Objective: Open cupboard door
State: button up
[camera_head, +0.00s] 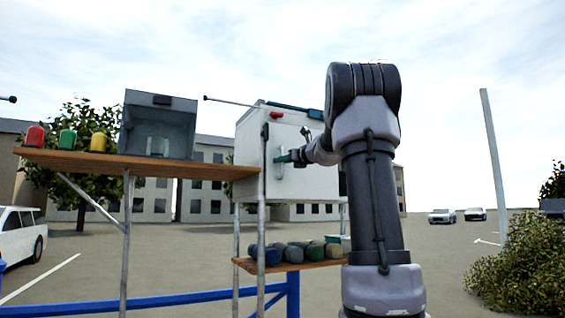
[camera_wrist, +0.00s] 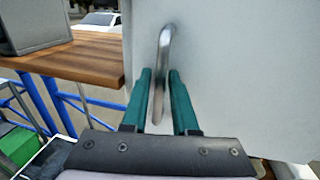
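The white cupboard (camera_head: 310,184) stands at the middle of the head view, and its pale door face (camera_wrist: 230,70) fills the right of the wrist view. A curved metal handle (camera_wrist: 164,48) stands out from the door near its left edge. My gripper (camera_wrist: 159,75) has teal fingers on either side of the handle, with the handle's lower part between them. The fingers are apart and do not look clamped; contact with the right finger is unclear. In the head view, my gripper (camera_head: 286,157) is at the cupboard's front, and my arm hides its right part. The door looks shut.
A wooden shelf (camera_head: 190,170) at left bears a grey open box (camera_head: 160,122) and red, green and yellow containers (camera_head: 68,139). A lower shelf (camera_head: 290,266) under the cupboard holds several dark rolled items. Metal posts and a blue rail (camera_head: 190,300) stand below.

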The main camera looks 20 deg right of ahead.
grip_shut()
dwell(1.4)
